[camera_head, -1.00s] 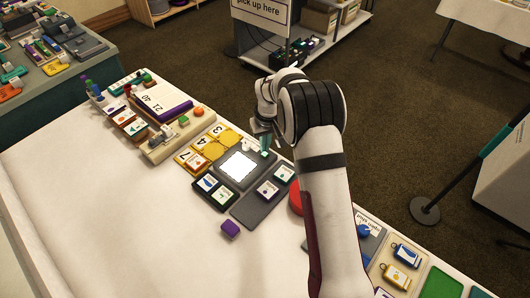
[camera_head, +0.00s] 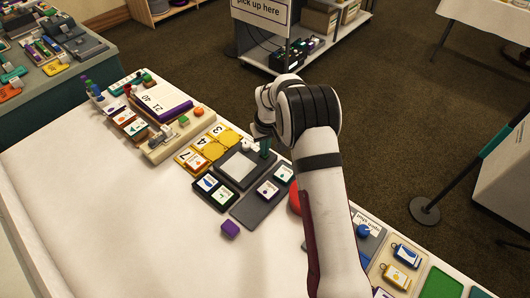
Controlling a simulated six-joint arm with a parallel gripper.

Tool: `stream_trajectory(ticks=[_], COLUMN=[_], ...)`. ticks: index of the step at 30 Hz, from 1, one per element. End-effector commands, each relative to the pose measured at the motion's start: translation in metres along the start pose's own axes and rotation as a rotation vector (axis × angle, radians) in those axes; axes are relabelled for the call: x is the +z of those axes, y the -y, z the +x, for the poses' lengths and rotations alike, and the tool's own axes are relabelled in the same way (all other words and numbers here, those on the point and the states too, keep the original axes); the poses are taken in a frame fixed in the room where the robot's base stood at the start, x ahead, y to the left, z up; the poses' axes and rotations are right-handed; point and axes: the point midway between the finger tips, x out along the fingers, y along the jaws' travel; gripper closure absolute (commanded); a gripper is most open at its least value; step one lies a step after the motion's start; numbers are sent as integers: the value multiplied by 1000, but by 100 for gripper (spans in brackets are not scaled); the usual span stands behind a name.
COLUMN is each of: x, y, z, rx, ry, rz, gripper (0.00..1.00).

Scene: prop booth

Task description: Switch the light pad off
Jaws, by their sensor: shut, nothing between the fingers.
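The light pad (camera_head: 239,168) is a dark grey square unit with a pale panel in the middle of the table's row of props. Its panel looks dull grey-white and unlit. My gripper (camera_head: 265,154) is shut and points down at the pad's far right corner, with its teal fingertips at or just above that corner. The fingertips cover the spot where a small green button showed, and I cannot tell whether they touch it.
Dark trays with cards (camera_head: 213,189) stand close in front of the pad, and yellow number tiles (camera_head: 201,143) lie to its left. A purple block (camera_head: 230,229) sits on the white table. A red round thing (camera_head: 295,202) is partly behind my arm. The table's near left is clear.

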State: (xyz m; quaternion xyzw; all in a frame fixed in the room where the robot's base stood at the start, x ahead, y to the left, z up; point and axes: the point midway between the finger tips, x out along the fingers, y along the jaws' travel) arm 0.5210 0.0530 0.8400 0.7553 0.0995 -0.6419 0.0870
Motion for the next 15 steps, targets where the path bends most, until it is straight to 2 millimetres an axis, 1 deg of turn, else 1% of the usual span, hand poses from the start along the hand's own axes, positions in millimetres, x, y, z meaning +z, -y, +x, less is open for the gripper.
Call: stream_trajectory(ticks=[1, 15], x=[6, -4], y=[1, 0], z=[0, -47], rx=[-4, -3], ry=[19, 12], rz=[3, 4], gripper=[100, 100])
